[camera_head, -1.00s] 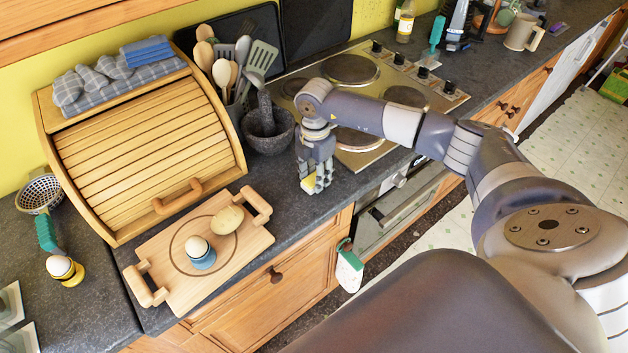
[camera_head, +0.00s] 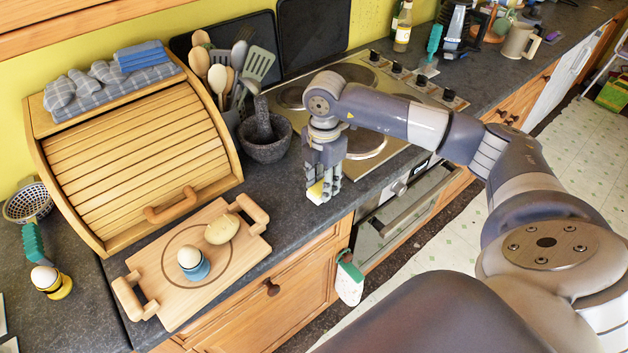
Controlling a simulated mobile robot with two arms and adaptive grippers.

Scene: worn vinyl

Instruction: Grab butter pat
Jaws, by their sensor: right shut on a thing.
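The butter pat (camera_head: 316,192) is a small pale-yellow piece low between the fingertips of my right gripper (camera_head: 322,190). The fingers are shut on it and cover much of it. The gripper points down over the dark worktop, close to its front edge and right of the wooden tray. I cannot tell whether the butter pat touches the worktop. My left gripper is not in view.
A wooden tray (camera_head: 158,289) with an egg in a blue cup and a potato-like item lies to the left. A stone mortar (camera_head: 265,150) stands behind the gripper, beside a utensil pot. The hob (camera_head: 372,140) is to the right. A bread bin (camera_head: 140,165) stands at the left.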

